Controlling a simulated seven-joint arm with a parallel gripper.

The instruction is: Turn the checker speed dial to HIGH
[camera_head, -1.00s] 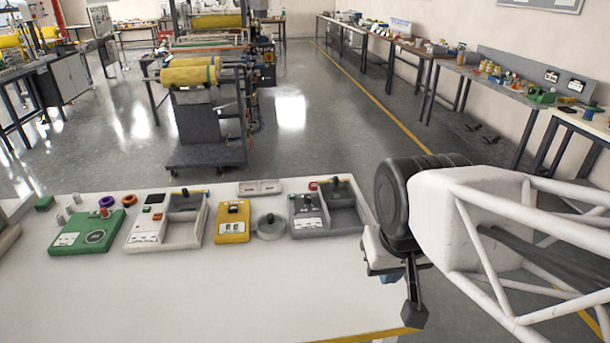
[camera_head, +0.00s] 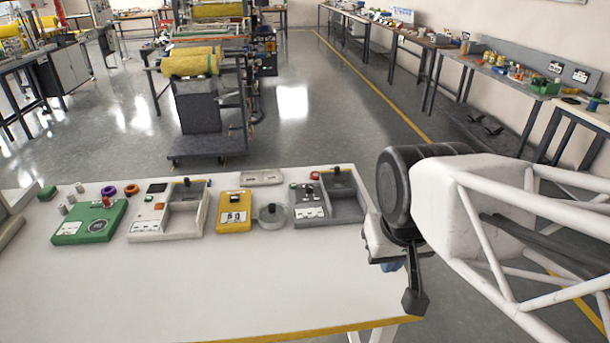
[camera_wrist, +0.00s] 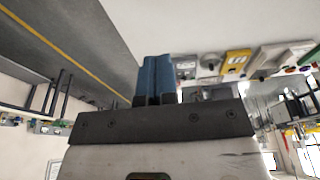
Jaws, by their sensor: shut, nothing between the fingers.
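A row of small devices stands along the back of the white table (camera_head: 200,285). I cannot tell which is the checker or read any HIGH mark. My gripper (camera_head: 388,267) is at the table's right edge, largely hidden behind my wrist. Its blue fingers (camera_wrist: 155,78) are together and empty in the wrist view, apart from the devices.
Purple and orange rings (camera_head: 130,189) lie behind the green box. A pale flat block (camera_head: 262,178) lies behind the dish. The front of the table is bare. A rolling machine (camera_head: 200,105) stands beyond on the floor, and benches (camera_head: 500,70) line the right wall.

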